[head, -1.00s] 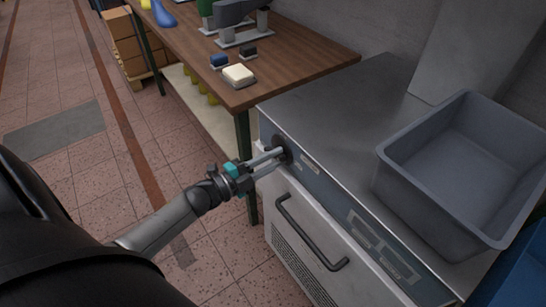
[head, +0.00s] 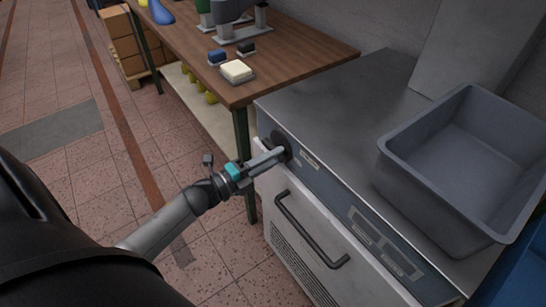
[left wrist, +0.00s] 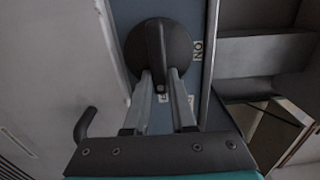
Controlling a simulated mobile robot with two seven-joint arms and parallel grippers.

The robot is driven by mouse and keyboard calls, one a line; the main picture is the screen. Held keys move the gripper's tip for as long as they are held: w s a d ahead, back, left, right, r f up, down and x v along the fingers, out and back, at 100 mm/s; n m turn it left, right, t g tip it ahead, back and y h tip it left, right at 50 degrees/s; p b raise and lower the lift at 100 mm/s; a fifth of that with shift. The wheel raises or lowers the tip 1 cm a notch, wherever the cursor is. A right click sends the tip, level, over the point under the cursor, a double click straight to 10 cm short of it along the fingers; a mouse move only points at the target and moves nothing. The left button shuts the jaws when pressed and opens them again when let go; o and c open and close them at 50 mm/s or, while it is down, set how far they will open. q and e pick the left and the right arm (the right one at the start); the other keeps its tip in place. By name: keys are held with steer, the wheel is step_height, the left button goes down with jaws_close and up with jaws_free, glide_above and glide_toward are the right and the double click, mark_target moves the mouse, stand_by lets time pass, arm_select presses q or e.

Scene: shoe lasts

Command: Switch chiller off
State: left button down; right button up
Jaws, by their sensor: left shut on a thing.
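The chiller (head: 330,110) is a steel-topped unit with a white door and a blue-grey front strip. A round black knob (left wrist: 158,52) with a raised grip bar sits at the strip's left end; it also shows in the head view (head: 281,143). My left gripper (head: 282,153) is shut on the knob's bar, one finger on each side of it. In the left wrist view, the fingertips (left wrist: 161,80) meet the bar's near end. An "ON" label (left wrist: 197,50) is right of the knob. Another label (left wrist: 163,98) between the fingers is partly hidden. My right gripper is out of view.
A grey bin (head: 455,170) stands on the chiller top. A dark door handle (head: 310,232) juts out below the knob. A wooden table (head: 300,55) with a cream block (head: 237,70) and other items stands behind. The tiled floor at left is open.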

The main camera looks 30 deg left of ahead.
arm_select(q)
steer(key=c, duration=0.7)
jaws_free()
steer(key=shift+c, duration=0.2)
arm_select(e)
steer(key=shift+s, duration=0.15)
arm_select(q)
steer(key=p+v, duration=0.1)
steer(key=v, duration=1.4)
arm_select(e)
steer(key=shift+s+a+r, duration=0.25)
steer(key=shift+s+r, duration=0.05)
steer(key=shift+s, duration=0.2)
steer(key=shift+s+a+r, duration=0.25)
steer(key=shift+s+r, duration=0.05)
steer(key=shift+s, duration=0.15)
arm_select(q)
steer(key=shift+s, duration=0.15)
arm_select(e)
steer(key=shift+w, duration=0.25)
